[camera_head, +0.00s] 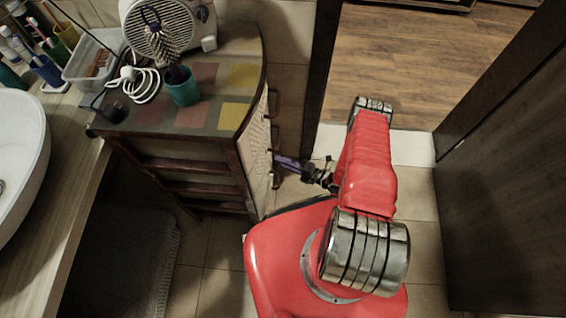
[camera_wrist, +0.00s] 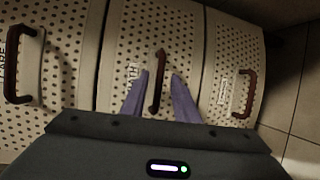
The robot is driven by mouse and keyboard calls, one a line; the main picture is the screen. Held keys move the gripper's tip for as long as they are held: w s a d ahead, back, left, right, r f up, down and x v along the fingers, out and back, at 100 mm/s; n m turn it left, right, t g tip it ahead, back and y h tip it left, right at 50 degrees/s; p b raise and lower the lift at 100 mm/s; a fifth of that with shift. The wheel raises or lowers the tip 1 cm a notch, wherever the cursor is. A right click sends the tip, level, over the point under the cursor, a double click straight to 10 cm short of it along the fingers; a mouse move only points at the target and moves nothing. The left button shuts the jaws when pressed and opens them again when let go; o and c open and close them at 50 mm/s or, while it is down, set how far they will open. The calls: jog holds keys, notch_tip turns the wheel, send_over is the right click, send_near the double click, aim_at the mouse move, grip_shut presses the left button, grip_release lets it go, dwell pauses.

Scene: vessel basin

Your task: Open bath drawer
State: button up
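In the wrist view, a perforated cream drawer front (camera_wrist: 180,40) with a brown bar handle (camera_wrist: 157,78) fills the middle. Its label (camera_wrist: 132,71) is partly hidden by a finger and I cannot read it fully. My gripper (camera_wrist: 160,82) is open, with one purple finger on each side of the lower part of this handle and a visible gap to it. In the head view, my gripper (camera_head: 283,162) is at the cabinet's curved front (camera_head: 255,150). The drawers look closed.
Two more drawers flank the middle one in the wrist view, with a left handle (camera_wrist: 24,62) and a right handle (camera_wrist: 243,95). A fan (camera_head: 160,32) and a teal cup with a brush (camera_head: 181,88) stand on the cabinet. A dark panel (camera_head: 505,170) stands at the right.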

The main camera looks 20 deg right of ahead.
jog(key=shift+c, duration=0.3)
grip_shut()
jog(key=shift+f, duration=0.1)
